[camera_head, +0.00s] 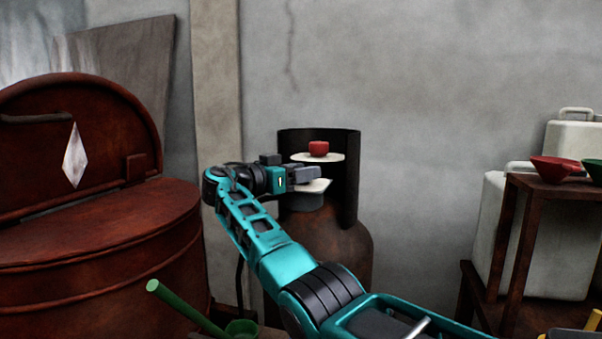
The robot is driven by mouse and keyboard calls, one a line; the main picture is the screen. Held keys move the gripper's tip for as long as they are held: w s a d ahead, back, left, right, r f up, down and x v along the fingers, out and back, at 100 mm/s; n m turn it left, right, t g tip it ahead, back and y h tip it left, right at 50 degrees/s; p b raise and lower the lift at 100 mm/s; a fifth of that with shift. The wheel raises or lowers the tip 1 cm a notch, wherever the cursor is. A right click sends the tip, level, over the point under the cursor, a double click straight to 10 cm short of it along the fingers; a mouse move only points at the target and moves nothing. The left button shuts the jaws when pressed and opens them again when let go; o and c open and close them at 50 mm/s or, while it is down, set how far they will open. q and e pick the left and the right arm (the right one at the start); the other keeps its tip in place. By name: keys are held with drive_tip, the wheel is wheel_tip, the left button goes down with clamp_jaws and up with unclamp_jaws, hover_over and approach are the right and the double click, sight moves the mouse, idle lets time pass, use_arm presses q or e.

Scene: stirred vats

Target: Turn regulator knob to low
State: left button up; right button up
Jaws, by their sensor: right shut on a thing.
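A rusty brown gas cylinder (340,245) with a dark, open-fronted collar (347,170) stands against the wall in the middle of the view. Inside the collar, a red knob (318,148) sits on a white disc (330,157). Below it, a second white plate (318,186) lies on a grey regulator body (303,201). My right gripper (305,176) is just above this lower plate, apart from the red knob. It is shut on what seems to be the regulator knob, which its fingers hide. The knob's setting cannot be read. My left gripper is out of view.
A large rusty vat (100,250) with a raised lid fills the left side. A green-handled tool (185,306) is at the bottom left. A brown stand (520,230) with a red funnel (556,168) and white canisters is at the right.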

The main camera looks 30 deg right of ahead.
drive_tip(key=o, duration=1)
drive_tip(key=shift+d, duration=0.1)
drive_tip(key=shift+c, duration=0.2)
drive_tip(key=s+a, duration=0.1)
drive_tip(key=a, duration=1.2)
drive_tip(key=shift+s, duration=0.15)
